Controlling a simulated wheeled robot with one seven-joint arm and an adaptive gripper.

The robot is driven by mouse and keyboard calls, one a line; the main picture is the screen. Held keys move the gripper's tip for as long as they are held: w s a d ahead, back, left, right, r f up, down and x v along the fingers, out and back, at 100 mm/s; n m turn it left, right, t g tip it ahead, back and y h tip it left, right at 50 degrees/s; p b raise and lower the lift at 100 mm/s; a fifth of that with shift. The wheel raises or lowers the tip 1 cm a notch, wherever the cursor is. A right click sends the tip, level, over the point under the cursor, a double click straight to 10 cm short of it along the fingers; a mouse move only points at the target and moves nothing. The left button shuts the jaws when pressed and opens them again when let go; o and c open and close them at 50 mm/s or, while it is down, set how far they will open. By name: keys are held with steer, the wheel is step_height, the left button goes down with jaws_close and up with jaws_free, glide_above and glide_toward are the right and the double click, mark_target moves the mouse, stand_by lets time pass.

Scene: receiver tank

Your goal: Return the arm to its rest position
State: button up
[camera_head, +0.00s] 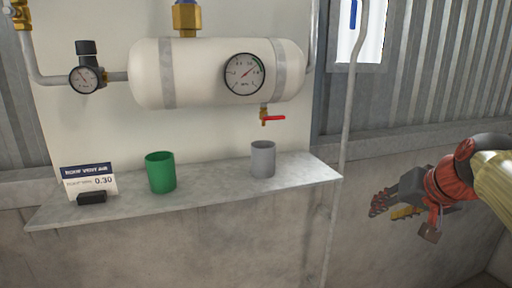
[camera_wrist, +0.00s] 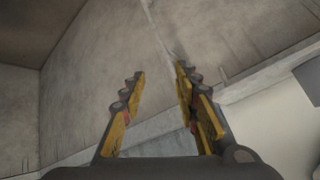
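My gripper (camera_head: 378,208) is at the right of the head view, in front of the bare wall and to the right of the shelf, clear of everything on it. In the wrist view my gripper (camera_wrist: 158,78) shows two yellow and dark fingers spread apart with nothing between them. The white receiver tank (camera_head: 205,72) is mounted on the back panel, with a round gauge (camera_head: 244,73) on its front. A small drain valve with a red lever (camera_head: 272,118) hangs under its right end, and the lever lies about level, pointing right.
A shelf (camera_head: 215,195) runs below the tank. A regulator gauge (camera_head: 86,79) is at left. A vertical pipe (camera_head: 345,130) runs between shelf and gripper.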

steer(key=s+a+f+n+g, duration=0.1)
steer(key=s+a+f, duration=0.4)
steer(key=s+f, duration=0.5)
steer(key=s+a+f+n+g, duration=0.1)
steer(key=s+a+f+n, duration=0.2)
steer(key=s+a+f, duration=0.3)
steer(key=s+f, duration=0.4)
steer(key=s, duration=0.1)
steer(key=shift+s+g, duration=0.15)
steer(key=shift+g, duration=0.25)
